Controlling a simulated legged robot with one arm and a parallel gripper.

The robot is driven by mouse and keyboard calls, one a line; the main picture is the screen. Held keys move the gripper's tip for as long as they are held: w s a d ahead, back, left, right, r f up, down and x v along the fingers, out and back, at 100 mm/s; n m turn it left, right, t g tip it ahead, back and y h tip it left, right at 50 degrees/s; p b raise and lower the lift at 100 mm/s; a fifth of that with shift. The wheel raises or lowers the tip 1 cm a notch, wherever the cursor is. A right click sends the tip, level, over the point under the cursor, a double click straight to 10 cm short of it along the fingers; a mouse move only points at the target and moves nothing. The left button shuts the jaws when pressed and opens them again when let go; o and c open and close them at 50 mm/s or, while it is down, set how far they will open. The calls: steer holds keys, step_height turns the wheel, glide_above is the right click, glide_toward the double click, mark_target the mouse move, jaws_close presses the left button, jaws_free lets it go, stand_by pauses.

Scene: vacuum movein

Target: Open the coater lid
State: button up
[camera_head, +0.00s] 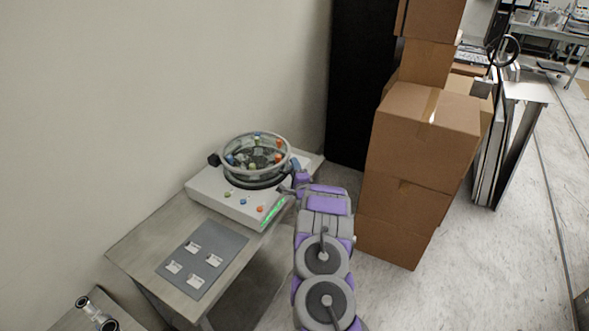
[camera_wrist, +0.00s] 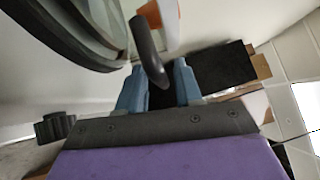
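The coater (camera_head: 214,187) is a white box with coloured buttons and a green-lit strip, standing on the table by the wall. Its round, clear lid (camera_head: 232,146) lies down over the top, and small coloured pieces show through it. My gripper (camera_head: 290,187) is at the right side of the lid, partly hidden by my arm. In the wrist view, its two blue-grey fingers (camera_wrist: 158,82) are apart. A dark curved handle (camera_wrist: 149,45) reaches down between them, with a gap visible beside it. The lid's dark rim (camera_wrist: 75,42) is at upper left. Contact with the handle is unclear.
A grey mat (camera_head: 205,254) with several small white pieces lies on the table (camera_head: 138,246) in front of the coater. Stacked cardboard boxes (camera_head: 425,135) and a black cabinet (camera_head: 358,80) stand to the right and behind. A dark knob (camera_wrist: 55,128) shows in the wrist view.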

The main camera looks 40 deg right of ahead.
steer(key=shift+a, duration=0.15)
jaws_close()
stand_by(0.5)
